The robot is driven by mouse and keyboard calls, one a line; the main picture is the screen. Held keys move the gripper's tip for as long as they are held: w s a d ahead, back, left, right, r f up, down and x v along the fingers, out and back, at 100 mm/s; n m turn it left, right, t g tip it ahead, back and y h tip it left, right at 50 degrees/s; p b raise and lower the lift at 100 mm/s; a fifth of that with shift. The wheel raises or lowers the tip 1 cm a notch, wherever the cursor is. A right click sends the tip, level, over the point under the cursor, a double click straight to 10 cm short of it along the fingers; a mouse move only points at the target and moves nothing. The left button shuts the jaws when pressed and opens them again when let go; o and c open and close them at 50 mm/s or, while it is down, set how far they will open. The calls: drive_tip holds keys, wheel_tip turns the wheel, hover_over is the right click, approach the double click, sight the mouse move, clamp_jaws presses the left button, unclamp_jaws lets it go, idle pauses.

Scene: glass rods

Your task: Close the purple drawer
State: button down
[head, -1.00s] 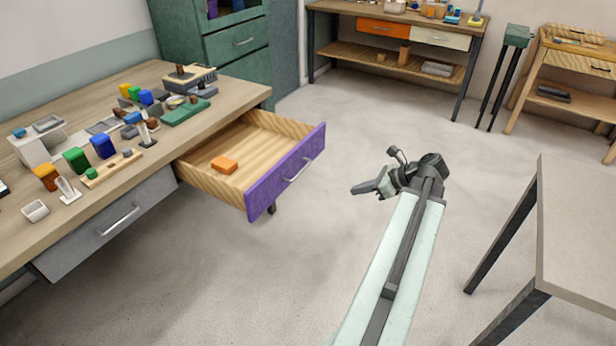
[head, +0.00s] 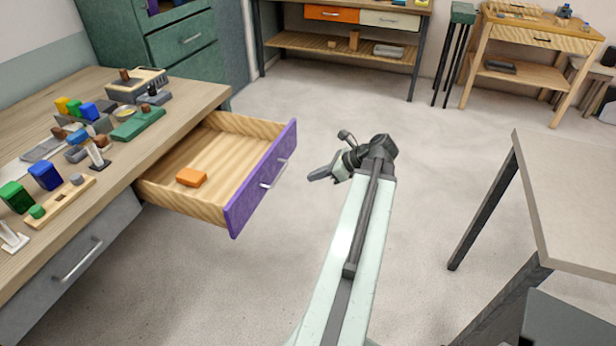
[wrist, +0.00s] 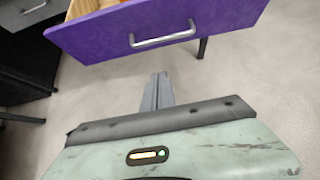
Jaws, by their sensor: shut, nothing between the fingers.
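The purple drawer (head: 262,181) stands open, pulled out from the wooden workbench on the left. An orange block (head: 191,177) lies inside it. The drawer's purple front (wrist: 160,28) with its silver bar handle (wrist: 163,37) fills the upper part of the wrist view. The handle also shows in the head view (head: 274,172). My gripper (head: 318,175) is shut and empty, to the right of the drawer front and apart from it, pointing towards it. In the wrist view my shut fingers (wrist: 158,88) are below the handle in the picture.
The workbench (head: 195,112) holds several small items. A grey drawer (head: 80,258) below it is shut. A table (head: 580,200) stands at the right. Green cabinets (head: 180,45) and a shelf bench (head: 340,42) stand at the back. The floor (head: 420,130) between is clear.

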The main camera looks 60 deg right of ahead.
drive_tip(key=w+a+f+b, duration=0.2)
drive_tip(key=w+f+b, duration=0.1)
drive_tip(key=w, duration=0.6)
drive_tip(key=shift+w+a+f, duration=0.15)
drive_tip(key=shift+f, duration=0.4)
drive_tip(key=shift+w, duration=0.15)
